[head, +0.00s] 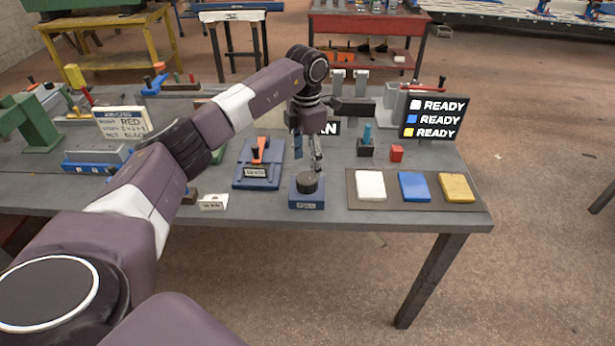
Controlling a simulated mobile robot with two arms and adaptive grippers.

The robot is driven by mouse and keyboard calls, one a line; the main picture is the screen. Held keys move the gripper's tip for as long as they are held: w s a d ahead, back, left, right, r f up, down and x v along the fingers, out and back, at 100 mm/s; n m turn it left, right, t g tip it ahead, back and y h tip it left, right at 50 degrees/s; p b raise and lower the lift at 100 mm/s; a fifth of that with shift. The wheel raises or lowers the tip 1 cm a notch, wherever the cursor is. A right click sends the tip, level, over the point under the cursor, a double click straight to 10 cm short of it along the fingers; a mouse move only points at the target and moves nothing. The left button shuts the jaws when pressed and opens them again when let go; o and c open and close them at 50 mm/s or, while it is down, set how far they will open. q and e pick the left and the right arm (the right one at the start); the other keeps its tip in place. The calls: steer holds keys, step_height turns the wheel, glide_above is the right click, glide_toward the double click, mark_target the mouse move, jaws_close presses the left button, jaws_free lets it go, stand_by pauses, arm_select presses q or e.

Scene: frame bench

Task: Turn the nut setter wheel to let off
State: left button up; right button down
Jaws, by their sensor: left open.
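A dark round knob (307,183) sits on a small blue box (307,201) near the front edge of the grey bench. It looks like the nut setter wheel, but the label on the box is too small to read for certain. My left gripper (308,160) points down just behind and above the knob, with its fingers apart and nothing between them. I cannot tell whether a fingertip touches the knob. My right gripper is out of view.
A blue base with an orange lever (258,150) stands left of the knob. A tray (425,214) with white, blue and yellow blocks lies to the right. A red cube (397,153) and a display reading READY three times (435,117) are behind it.

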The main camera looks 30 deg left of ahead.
mark_target(307, 178)
arm_select(q)
step_height(307, 178, down, 6)
steer(key=shift+d+f+p, duration=0.1)
steer(key=shift+f+p, duration=0.05)
steer(key=shift+p, duration=0.65)
steer(key=shift+c, duration=0.2)
steer(key=c, duration=1.1)
